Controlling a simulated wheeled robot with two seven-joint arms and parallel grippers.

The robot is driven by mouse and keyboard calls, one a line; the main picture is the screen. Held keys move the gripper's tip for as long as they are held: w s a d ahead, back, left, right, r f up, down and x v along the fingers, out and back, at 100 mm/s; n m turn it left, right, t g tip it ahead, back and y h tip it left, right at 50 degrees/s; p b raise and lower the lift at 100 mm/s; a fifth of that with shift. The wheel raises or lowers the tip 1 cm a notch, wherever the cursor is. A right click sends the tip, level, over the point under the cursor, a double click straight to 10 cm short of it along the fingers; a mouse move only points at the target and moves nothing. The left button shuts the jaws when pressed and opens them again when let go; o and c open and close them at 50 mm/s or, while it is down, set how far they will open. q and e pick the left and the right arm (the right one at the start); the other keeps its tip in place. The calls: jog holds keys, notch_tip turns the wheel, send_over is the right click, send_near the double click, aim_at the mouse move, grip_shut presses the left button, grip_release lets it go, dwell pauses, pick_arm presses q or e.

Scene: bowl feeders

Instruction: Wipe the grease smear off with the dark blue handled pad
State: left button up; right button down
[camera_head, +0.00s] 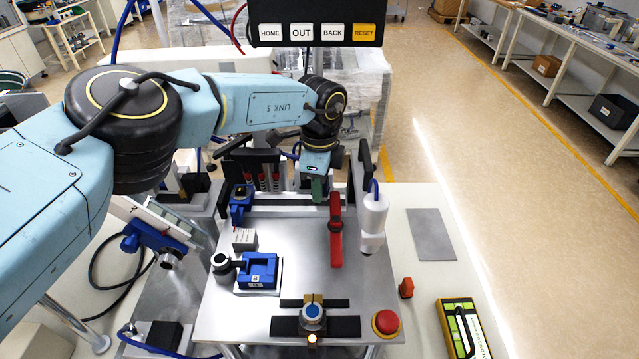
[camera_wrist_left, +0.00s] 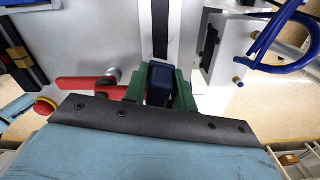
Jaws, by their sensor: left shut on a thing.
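My left gripper (camera_head: 320,190), with green fingers, is low at the back of the grey metal worktop (camera_head: 300,240). In the left wrist view the green fingers (camera_wrist_left: 160,88) are shut on the dark blue handle of the pad (camera_wrist_left: 159,84). The underside of the pad is hidden, so I cannot tell whether it touches the surface. In the head view the gripper hides the pad. I cannot make out the grease smear in either view. My right gripper is not in view.
A red lever (camera_head: 336,235) and a white bottle (camera_head: 373,220) stand right of the gripper. A blue fixture (camera_head: 258,270) and a blue knob (camera_head: 313,311) are nearer. A red stop button (camera_head: 386,322) is at the front right. The worktop's middle is clear.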

aim_at(301, 203)
pick_arm(q)
jog(key=shift+f+b, duration=0.7)
jog(key=shift+f, duration=0.3)
jog(key=shift+a, duration=0.1)
jog(key=shift+a+r+p, duration=0.2)
jog(key=shift+a+p, duration=0.45)
jog(key=shift+p, duration=0.15)
jog(key=shift+a+p, duration=0.6)
jog(key=shift+a, duration=0.6)
jog(key=shift+f, duration=0.3)
jog(key=d, duration=0.1)
jog(key=d+b, duration=0.2)
jog(key=shift+f, duration=0.25)
jog(key=shift+s+d+b, duration=0.1)
jog(key=shift+d+b, duration=0.25)
jog(key=shift+d, duration=0.15)
